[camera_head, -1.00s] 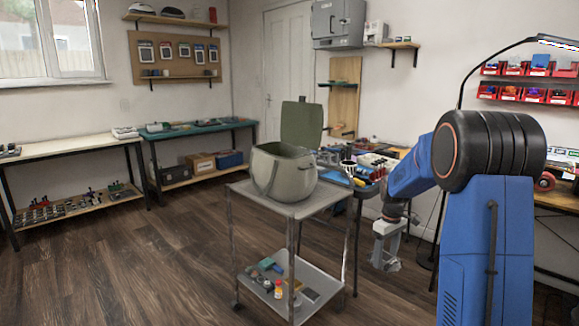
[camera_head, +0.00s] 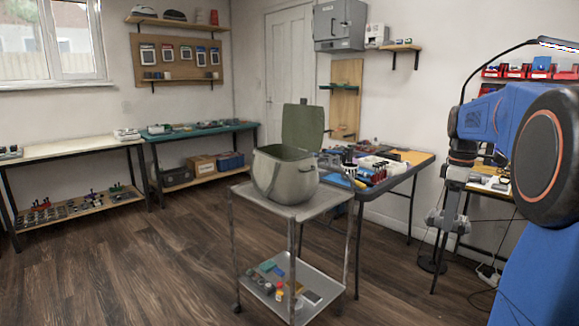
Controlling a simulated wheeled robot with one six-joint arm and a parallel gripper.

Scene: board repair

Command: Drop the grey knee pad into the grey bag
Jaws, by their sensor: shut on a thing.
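The grey bag (camera_head: 286,180) stands upright on the top shelf of a metal cart (camera_head: 304,208). Its lid (camera_head: 302,127) is raised at the back and its mouth is open. My gripper (camera_head: 443,224) hangs to the right of the cart, well apart from the bag, beyond the end of the dark worktable. It is shut on a small greyish thing, which I take to be the grey knee pad; its outline is hard to make out at this size. I see no other knee pad.
The dark worktable (camera_head: 402,187) behind the cart carries tools and parts. The cart's lower shelf (camera_head: 300,308) holds several small items. A bench with a lamp stands at right, partly hidden by my arm. The wooden floor (camera_head: 140,265) at left is clear.

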